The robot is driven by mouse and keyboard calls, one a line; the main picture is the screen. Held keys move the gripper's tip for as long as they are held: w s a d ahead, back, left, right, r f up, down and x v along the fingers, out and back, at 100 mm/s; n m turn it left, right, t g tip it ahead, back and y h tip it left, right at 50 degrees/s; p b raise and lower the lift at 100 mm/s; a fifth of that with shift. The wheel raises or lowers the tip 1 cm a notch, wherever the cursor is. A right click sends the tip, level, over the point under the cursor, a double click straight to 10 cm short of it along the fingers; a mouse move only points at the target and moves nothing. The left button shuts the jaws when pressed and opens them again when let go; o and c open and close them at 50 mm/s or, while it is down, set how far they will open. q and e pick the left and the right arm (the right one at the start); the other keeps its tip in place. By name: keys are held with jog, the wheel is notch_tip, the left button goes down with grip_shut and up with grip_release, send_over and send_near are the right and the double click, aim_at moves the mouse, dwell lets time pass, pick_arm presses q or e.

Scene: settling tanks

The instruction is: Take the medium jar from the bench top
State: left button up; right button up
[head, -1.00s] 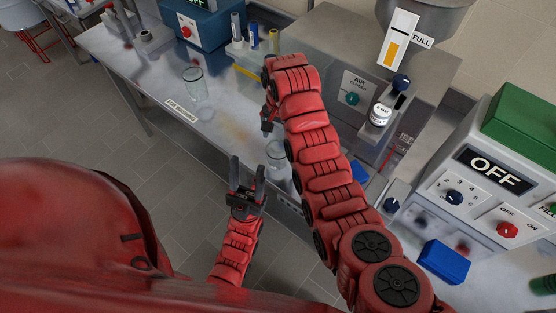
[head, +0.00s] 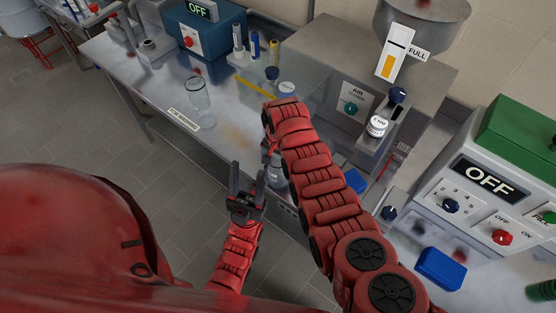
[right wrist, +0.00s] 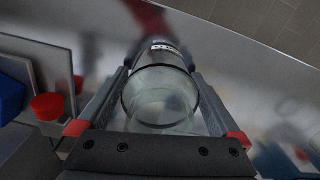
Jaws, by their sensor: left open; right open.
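A clear glass jar (head: 277,175) stands near the front edge of the bench top (head: 232,130), partly hidden by my right arm. In the right wrist view a clear glass jar (right wrist: 160,98) with a dark, labelled far end lies between the two fingers of my right gripper (right wrist: 163,78). The fingers are open on both sides of it; contact cannot be told. A taller clear glass jar (head: 198,95) stands farther left on the bench. Which jar is the medium one cannot be read. My left gripper (head: 246,183) is open and empty, in front of the bench edge.
A grey machine (head: 335,60) with a hopper stands behind my right arm, a small labelled jar (head: 377,127) on its ledge. A blue box (head: 205,35) and a rack of tubes (head: 250,68) are at the back. A control box reading OFF (head: 488,180) stands at right.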

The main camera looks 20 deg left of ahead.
aim_at(279, 160)
jog(key=c, duration=1.3)
jog(key=shift+r+p, duration=0.4)
jog(key=shift+r, duration=0.2)
notch_tip(279, 160, up, 3)
jog(key=shift+r+p, duration=0.15)
jog(key=shift+p, duration=0.9)
jog(key=s+p, duration=0.1)
jog(key=s+d+p, duration=0.1)
jog(key=p, duration=0.1)
jog(key=shift+s+r+p, duration=0.1)
jog(key=shift+r+p, duration=0.05)
jog(key=shift+p, duration=0.15)
jog(key=s+p, duration=0.1)
jog(key=s+d+p, duration=0.1)
jog(key=s, duration=0.1)
jog(key=s+d+p, duration=0.1)
jog(key=shift+s, duration=0.25)
jog(key=shift+s+d+r+p, duration=0.1)
jog(key=shift+s+d+p, duration=0.15)
jog(key=shift+s+d, duration=0.7)
jog(key=shift+s+d+f+p, duration=0.1)
jog(key=shift+s+d+p, duration=0.2)
jog(key=shift+s, duration=1.3)
jog(key=shift+s+d+r+p, duration=0.1)
jog(key=shift+s+d+p, duration=0.15)
jog(key=shift+s+d, duration=0.7)
